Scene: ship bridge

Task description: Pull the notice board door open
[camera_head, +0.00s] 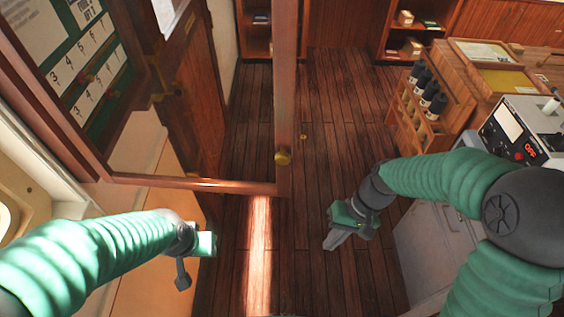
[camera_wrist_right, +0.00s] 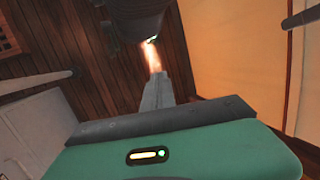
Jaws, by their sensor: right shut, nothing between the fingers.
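The notice board (camera_head: 88,75), with white number cards on green, hangs on the wall at the left of the head view. Its wood-framed glass door (camera_head: 286,75) stands swung out from the board, over the floor. A round brass knob (camera_head: 283,156) sits on the door's free edge. My right gripper (camera_head: 334,241) is shut and empty, below and right of the knob, apart from the door. Its closed fingers also show in the right wrist view (camera_wrist_right: 155,92). My left gripper (camera_head: 184,275) is below the door's lower rail; its jaw opening is not clear.
A wooden rack (camera_head: 432,100) with dark bottles and a console (camera_head: 525,128) with a red display stand at the right. A grey cabinet (camera_head: 435,245) is close beside my right arm. The plank floor (camera_head: 340,110) in the middle is clear.

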